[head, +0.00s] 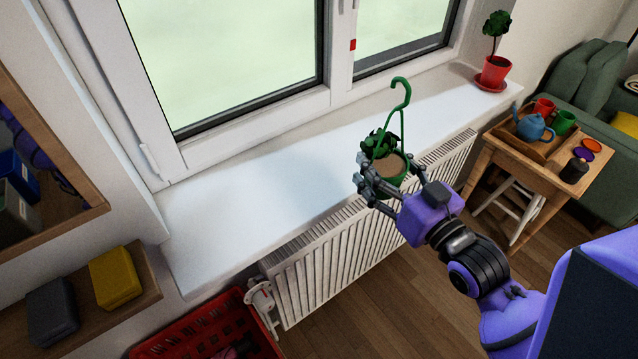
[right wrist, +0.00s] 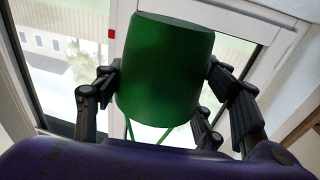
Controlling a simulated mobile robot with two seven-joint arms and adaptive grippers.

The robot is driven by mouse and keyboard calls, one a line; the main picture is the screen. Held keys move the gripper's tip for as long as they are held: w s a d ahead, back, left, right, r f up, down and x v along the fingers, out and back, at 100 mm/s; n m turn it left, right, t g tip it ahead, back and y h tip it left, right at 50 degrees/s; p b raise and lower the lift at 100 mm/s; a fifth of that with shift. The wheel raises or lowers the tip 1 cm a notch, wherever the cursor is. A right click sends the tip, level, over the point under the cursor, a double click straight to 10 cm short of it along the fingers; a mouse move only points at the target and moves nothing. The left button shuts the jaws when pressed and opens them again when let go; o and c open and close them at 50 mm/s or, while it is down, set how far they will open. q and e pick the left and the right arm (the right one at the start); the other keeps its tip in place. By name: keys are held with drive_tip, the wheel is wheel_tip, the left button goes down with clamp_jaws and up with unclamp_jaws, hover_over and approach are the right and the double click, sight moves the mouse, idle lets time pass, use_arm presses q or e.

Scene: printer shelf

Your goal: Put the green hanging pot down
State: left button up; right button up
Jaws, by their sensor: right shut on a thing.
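The green hanging pot (head: 391,177) holds a small leafy plant and brown soil, with a green hook rising above it. My right gripper (head: 378,180) is shut on the pot from the near side. In the head view the pot appears over the front edge of the white windowsill (head: 250,200); I cannot tell whether it touches the sill. In the right wrist view the pot (right wrist: 165,70) sits between the dark fingers, and appears upside down in the picture. My left gripper is not in view.
The sill is clear left of the pot. A red potted plant (head: 494,72) stands at its far right end. A radiator (head: 335,255) is below. A wooden table (head: 520,152) with a teapot, a red crate (head: 215,335) and a shelf (head: 140,295) are around.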

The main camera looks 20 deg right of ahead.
sight(392, 127)
drive_tip(key=shift+n+y, duration=0.6)
drive_tip(key=shift+y, duration=0.3)
drive_tip(key=w+d+r+b, duration=0.1)
drive_tip(key=w+r, duration=0.1)
drive_tip(key=w+d+r, duration=0.2)
drive_tip(key=shift+d+b, duration=0.2)
drive_tip(key=shift+b, duration=0.2)
drive_tip(key=shift+w+r+g, duration=0.2)
drive_tip(key=shift+r+g, duration=0.1)
drive_tip(key=shift+r, duration=0.1)
drive_tip(key=shift+w+a+r, duration=0.15)
drive_tip(key=shift+a, duration=0.05)
drive_tip(key=w+a+f, duration=0.2)
drive_tip(key=a+f, duration=0.2)
drive_tip(key=w+a+f, duration=0.2)
drive_tip(key=a+f, duration=0.2)
drive_tip(key=w+a+f, duration=0.2)
drive_tip(key=a+f, duration=0.2)
drive_tip(key=shift+w+f+p, duration=0.1)
drive_tip(key=shift+f+p, duration=0.2)
drive_tip(key=shift+d+f, duration=0.1)
drive_tip(key=shift+f, duration=0.05)
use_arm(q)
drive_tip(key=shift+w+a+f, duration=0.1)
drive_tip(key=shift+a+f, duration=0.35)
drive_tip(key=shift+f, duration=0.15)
